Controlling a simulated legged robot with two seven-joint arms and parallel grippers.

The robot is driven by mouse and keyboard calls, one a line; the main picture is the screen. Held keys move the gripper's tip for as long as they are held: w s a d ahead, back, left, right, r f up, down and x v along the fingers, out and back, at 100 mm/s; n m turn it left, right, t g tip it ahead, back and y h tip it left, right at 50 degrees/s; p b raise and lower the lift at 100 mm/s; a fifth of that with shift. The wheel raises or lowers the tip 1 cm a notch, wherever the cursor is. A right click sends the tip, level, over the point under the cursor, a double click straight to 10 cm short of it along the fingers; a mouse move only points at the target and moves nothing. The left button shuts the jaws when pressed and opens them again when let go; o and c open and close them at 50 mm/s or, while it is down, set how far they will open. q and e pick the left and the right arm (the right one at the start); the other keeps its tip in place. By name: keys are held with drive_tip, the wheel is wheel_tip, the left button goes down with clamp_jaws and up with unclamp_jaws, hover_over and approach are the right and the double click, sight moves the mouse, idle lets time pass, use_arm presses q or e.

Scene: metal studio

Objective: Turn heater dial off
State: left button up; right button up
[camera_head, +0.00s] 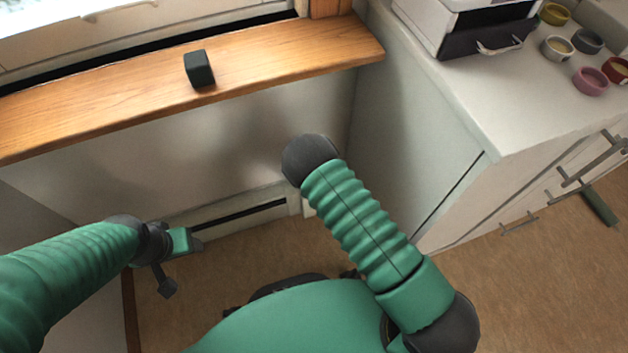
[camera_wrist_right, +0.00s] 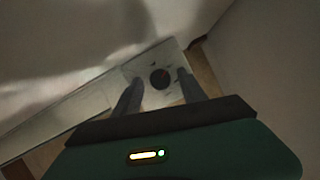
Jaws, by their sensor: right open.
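The heater (camera_head: 262,196) is a low white unit with a dark slot along the wall below the wooden sill. Its dial (camera_wrist_right: 160,78) is a round dark knob on a pale end panel (camera_wrist_right: 143,68) in the right wrist view. My right gripper (camera_wrist_right: 160,75) is open, with one finger on each side of the dial in the picture; I cannot tell whether they touch it. In the head view my right arm hides this gripper and the dial. My left gripper (camera_head: 184,242) is low at the left, in front of the heater's left part; its jaw opening is unclear.
A wooden sill (camera_head: 290,50) with a small dark block (camera_head: 199,69) runs above the heater. A white cabinet (camera_head: 440,150) stands close on the right, with a drawer unit (camera_head: 488,30) and several small bowls on top. Brown floor (camera_head: 530,270) is open at the lower right.

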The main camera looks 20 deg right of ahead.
clamp_jaws()
drive_tip(key=shift+d+n, duration=0.1)
drive_tip(key=shift+n, duration=0.2)
idle(0.3)
drive_tip(key=n+y+b, duration=0.1)
drive_tip(key=n, duration=0.1)
drive_tip(key=shift+d+n, duration=0.1)
drive_tip(key=shift+n, duration=0.2)
drive_tip(key=shift+d+n+y, duration=0.1)
drive_tip(key=shift+n+y, duration=0.4)
drive_tip(key=shift+n, duration=0.4)
drive_tip(key=n, duration=0.1)
drive_tip(key=n+y, duration=0.1)
drive_tip(key=shift+d+r+n+p, duration=0.1)
drive_tip(key=shift+r+n+p, duration=0.1)
drive_tip(key=shift+n+p, duration=0.15)
drive_tip(key=shift+w+d+f+n+g+y+p, duration=0.1)
drive_tip(key=shift+n+g+y+p, duration=0.3)
drive_tip(key=shift+n, duration=0.6)
drive_tip(key=shift+w+n+g+y+p, duration=0.1)
drive_tip(key=shift+n+y+p, duration=0.1)
drive_tip(key=shift+n+p, duration=0.55)
drive_tip(key=shift+n, duration=0.4)
